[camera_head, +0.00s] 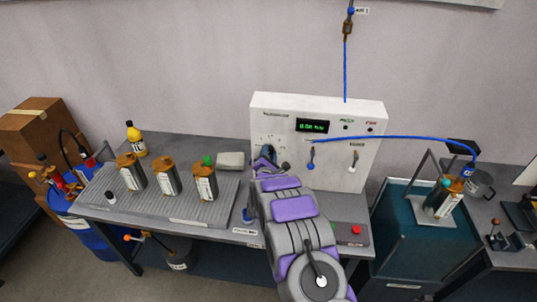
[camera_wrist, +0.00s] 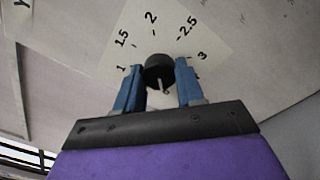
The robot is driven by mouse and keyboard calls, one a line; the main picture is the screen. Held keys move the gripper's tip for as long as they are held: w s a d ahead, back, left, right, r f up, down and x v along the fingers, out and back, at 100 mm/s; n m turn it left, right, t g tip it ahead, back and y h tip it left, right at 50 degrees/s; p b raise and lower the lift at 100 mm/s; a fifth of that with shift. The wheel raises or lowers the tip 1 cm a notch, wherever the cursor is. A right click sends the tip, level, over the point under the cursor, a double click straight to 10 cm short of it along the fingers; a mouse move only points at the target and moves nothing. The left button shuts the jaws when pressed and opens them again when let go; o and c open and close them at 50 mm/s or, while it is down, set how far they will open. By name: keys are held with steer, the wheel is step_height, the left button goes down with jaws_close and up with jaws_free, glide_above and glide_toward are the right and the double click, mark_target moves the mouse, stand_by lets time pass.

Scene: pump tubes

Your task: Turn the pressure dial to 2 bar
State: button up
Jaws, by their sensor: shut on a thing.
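The pressure dial (camera_wrist: 159,70) is a round black knob on a pale scale plate (camera_wrist: 205,40) in the wrist view. The printed numbers 1, 1.5, 2, 2.5 and 3 run around its upper side, with 2 above the knob. A light pointer line on the knob points down, away from the 2. My gripper (camera_wrist: 160,78) has one blue finger on each side of the knob and is shut on it.
The panel has a green digital display (camera_head: 313,126), too small to read surely, and a blue-handled valve (camera_head: 311,154) and a white-handled one (camera_head: 353,157) to the right. Brown-capped bottles (camera_head: 165,178) stand on a ribbed tray (camera_head: 215,210) at left. A red button (camera_head: 356,230) is right of my arm.

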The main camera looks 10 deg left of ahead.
steer(key=shift+c, duration=1)
